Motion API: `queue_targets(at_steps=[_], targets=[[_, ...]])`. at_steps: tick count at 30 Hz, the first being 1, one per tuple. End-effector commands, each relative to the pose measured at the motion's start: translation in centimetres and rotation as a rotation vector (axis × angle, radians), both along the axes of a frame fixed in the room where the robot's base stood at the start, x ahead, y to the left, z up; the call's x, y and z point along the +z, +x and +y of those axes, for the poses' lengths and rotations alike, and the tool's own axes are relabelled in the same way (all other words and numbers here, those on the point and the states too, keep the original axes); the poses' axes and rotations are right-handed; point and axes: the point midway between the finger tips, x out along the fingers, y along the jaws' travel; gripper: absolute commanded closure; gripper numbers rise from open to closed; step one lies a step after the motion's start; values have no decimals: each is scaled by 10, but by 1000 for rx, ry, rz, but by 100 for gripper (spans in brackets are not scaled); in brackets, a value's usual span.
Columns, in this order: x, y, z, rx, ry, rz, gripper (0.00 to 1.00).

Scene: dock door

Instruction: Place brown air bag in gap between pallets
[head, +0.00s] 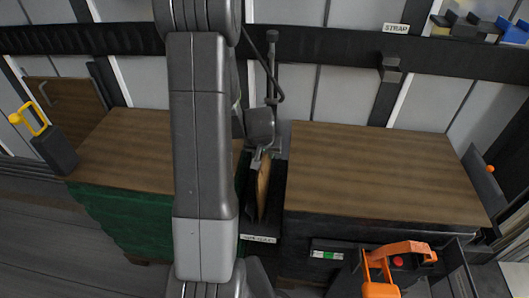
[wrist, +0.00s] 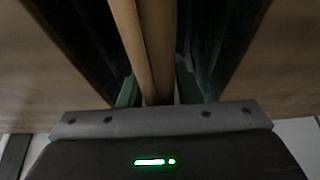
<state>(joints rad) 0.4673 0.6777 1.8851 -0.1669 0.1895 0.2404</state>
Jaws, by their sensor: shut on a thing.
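The brown air bag (head: 263,187) hangs upright as a thin, edge-on sheet in the dark gap between the two pallet loads. My gripper (head: 262,157) is shut on its upper edge. In the wrist view the brown bag (wrist: 142,45) runs between the fingers of my gripper (wrist: 157,88), with a dark load side on each side. The left pallet load (head: 120,145) has a wooden top and green sides. The right pallet load (head: 370,165) has a wooden top and dark sides. My arm hides part of the left load, and the bag's lower end is hard to make out.
A small white label (head: 258,239) sits low at the gap's front. An orange-handled tool (head: 400,255) stands at the front right. A yellow-handled dark item (head: 45,135) is at far left. A STRAP label (head: 396,28) is on the dark back rail (head: 330,45). Both wooden tops look bare.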

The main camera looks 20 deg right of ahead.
Motion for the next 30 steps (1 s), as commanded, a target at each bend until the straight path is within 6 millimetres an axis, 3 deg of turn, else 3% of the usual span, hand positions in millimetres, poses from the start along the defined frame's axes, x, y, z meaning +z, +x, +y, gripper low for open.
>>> queue_targets(at_steps=[25,26,29,30], targets=[[-12,0,0,0,0,0,100],[-12,0,0,0,-1,-1,65],[-11,0,0,0,0,0,46],[-11,0,0,0,0,0,44]])
